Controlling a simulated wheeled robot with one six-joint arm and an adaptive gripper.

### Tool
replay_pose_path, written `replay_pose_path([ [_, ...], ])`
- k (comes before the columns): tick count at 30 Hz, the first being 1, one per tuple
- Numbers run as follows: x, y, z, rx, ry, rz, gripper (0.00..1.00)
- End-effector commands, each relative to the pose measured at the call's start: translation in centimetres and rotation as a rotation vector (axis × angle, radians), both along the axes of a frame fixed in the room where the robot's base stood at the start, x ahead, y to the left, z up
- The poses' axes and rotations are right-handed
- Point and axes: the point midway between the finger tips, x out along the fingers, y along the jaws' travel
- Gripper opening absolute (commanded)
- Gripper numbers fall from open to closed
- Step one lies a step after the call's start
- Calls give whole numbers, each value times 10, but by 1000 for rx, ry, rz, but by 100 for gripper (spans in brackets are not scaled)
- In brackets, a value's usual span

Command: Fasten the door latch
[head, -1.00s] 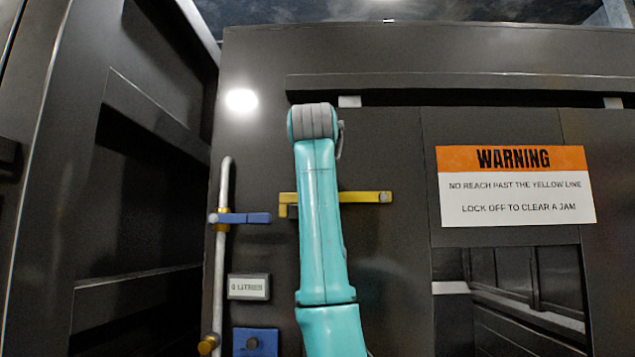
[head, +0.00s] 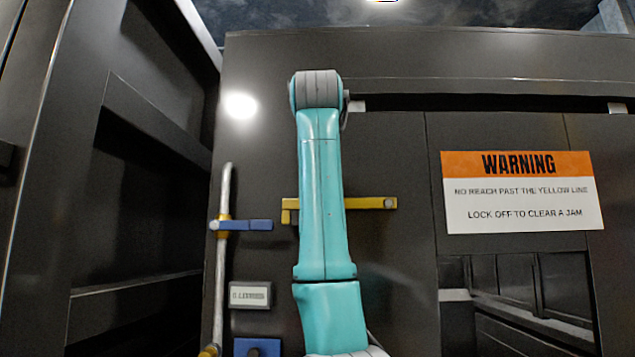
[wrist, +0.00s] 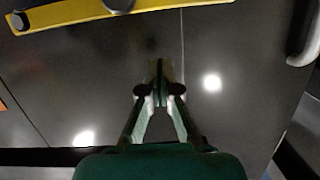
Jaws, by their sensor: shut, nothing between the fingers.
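The door latch is a yellow bar (head: 370,203) on the dark panel. It lies level, with a pivot bolt at its right end and a short downward hook at its left end. My arm covers its middle. In the wrist view the yellow bar (wrist: 70,16) crosses the top left, with a round dark knob on it. My gripper (wrist: 160,72) is shut and empty, pointing at the dark panel, apart from the bar. In the head view the gripper is hidden behind my arm.
A vertical pipe with a blue-handled valve (head: 245,225) stands left of the latch. A small display (head: 250,295) and a blue box (head: 257,347) sit below it. A warning sign (head: 520,192) and a window opening are at right. A dark frame stands at far left.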

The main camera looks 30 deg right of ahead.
Motion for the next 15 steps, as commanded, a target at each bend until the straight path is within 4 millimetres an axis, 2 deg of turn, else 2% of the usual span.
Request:
replay_pose_path([
  [7,-37,24,13,-1,-5,0,0],
  [15,-56,37,18,-2,-4,-2,0],
])
